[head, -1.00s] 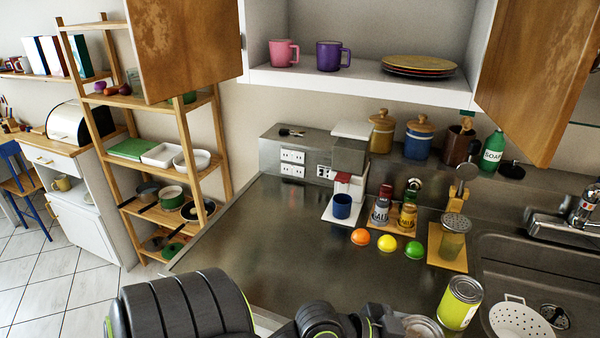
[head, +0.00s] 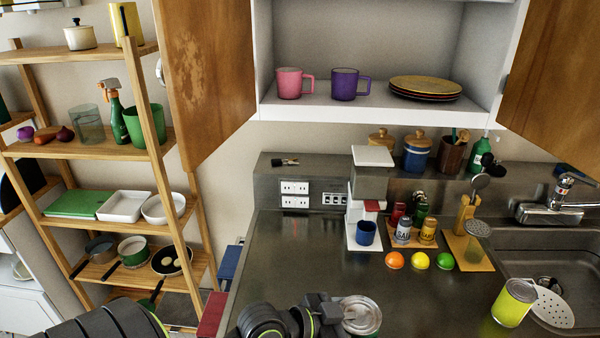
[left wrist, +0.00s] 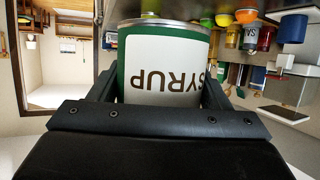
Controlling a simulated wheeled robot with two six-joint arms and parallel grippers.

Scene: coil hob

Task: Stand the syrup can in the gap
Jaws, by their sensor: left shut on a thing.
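The syrup can (left wrist: 165,60) is green with a white label reading SYRUP, which appears upside down in the left wrist view. My left gripper (left wrist: 160,95) is shut on it, a finger on each side. In the head view the can's silvery round top (head: 361,313) shows at the bottom edge, beside my left gripper (head: 322,312); its lower part is out of frame. I cannot tell which space is the gap. On the shelf of the open cupboard, a bare stretch lies between the purple mug (head: 344,86) and the stacked plates (head: 425,87). My right gripper is not in view.
Orange, yellow and green balls (head: 420,261) lie on the steel counter (head: 290,255), before shakers and a blue cup (head: 366,233). A yellow-green can (head: 513,303) stands by the sink (head: 520,263). Open cupboard doors (head: 205,75) hang on both sides. The counter's left middle is clear.

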